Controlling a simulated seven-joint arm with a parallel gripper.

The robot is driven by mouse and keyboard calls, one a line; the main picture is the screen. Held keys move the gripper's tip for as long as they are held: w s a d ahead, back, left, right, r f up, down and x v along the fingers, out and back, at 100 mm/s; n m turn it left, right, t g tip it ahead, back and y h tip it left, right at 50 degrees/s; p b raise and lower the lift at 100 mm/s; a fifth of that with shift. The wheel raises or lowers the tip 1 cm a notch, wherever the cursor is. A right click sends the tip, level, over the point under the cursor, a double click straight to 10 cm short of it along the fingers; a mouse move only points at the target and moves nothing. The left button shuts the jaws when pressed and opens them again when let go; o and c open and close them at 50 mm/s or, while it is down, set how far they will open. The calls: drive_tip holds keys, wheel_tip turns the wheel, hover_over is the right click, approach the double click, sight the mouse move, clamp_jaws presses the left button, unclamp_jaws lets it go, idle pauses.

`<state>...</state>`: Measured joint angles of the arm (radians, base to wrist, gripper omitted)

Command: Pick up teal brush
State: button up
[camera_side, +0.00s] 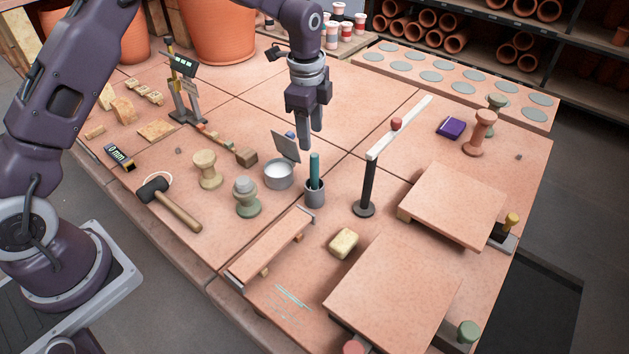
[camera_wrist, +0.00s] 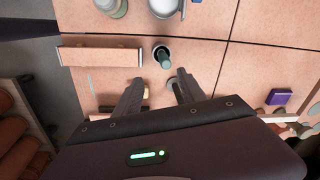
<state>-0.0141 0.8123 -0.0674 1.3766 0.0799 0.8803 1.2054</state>
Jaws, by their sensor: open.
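The teal brush (camera_side: 314,171) stands upright in a small grey cup (camera_side: 314,195) near the middle of the table. Its lower part is hidden inside the cup. In the wrist view the brush (camera_wrist: 164,60) is seen from above, just beyond the fingertips. My gripper (camera_side: 311,140) points down, open and empty, above and behind the cup in the side view. In the wrist view its two fingers (camera_wrist: 158,82) are spread apart, with the brush outside them. No contact with the brush shows.
A round metal tin (camera_side: 279,175) with a raised lid stands left of the cup. A black post (camera_side: 367,185) with a long white beam (camera_side: 400,127) and red ball stands to the right. A low pink plank stand (camera_side: 272,245) and yellow block (camera_side: 343,243) lie in front.

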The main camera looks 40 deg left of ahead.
drive_tip(key=m, duration=0.1)
hover_over(315, 188)
drive_tip(key=f, duration=1.2)
drive_tip(key=shift+w+a+f, duration=0.3)
drive_tip(key=shift+w+f, duration=0.05)
drive_tip(key=shift+f, duration=0.05)
clamp_jaws()
